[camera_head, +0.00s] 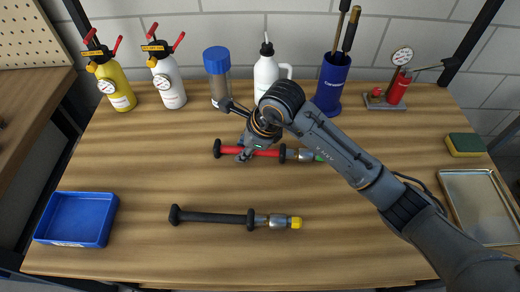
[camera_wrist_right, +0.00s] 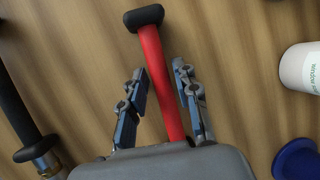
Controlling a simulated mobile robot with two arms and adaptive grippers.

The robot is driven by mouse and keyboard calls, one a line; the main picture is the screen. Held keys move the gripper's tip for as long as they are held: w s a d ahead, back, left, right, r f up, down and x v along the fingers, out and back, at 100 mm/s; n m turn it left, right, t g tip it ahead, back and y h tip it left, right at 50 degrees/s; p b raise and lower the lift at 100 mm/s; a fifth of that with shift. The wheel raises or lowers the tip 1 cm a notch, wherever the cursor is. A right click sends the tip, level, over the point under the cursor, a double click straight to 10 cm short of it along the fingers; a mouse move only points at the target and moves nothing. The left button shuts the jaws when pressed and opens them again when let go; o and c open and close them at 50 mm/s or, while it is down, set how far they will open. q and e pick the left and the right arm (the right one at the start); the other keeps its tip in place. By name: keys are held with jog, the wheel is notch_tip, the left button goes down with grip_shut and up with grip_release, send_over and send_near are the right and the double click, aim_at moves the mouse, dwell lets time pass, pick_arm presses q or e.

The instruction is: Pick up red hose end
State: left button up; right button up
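The red hose (camera_head: 266,153) lies across the middle of the table, with black collars and a metal fitting with a green tip (camera_head: 319,156) at its right end. My right gripper (camera_head: 243,155) is over its left part, from above. In the right wrist view the red hose (camera_wrist_right: 158,75) runs between the two open fingers (camera_wrist_right: 160,92), with a visible gap on each side. Its black end collar (camera_wrist_right: 144,17) lies beyond the fingertips. The palm hides the rest of the hose there. My left gripper is not in view.
A black hose with a yellow tip (camera_head: 215,218) lies nearer the front. A blue tray (camera_head: 77,219) is at the left, a metal tray (camera_head: 478,207) at the right. Bottles, including a white one (camera_head: 266,75), and a blue tool holder (camera_head: 332,85) line the back.

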jog(key=shift+c, duration=0.2)
grip_shut()
jog(key=shift+r, duration=0.1)
jog(key=shift+r, duration=0.15)
notch_tip(320, 180, up, 2)
jog(key=shift+w+r+b, duration=0.1)
jog(key=shift+b, duration=0.4)
jog(key=s+d+r+b, duration=0.1)
jog(key=s+r, duration=0.9)
jog(key=s, duration=0.4)
jog(key=shift+r+b, duration=0.2)
jog(key=shift+b, duration=0.2)
jog(key=shift+s+d, duration=0.1)
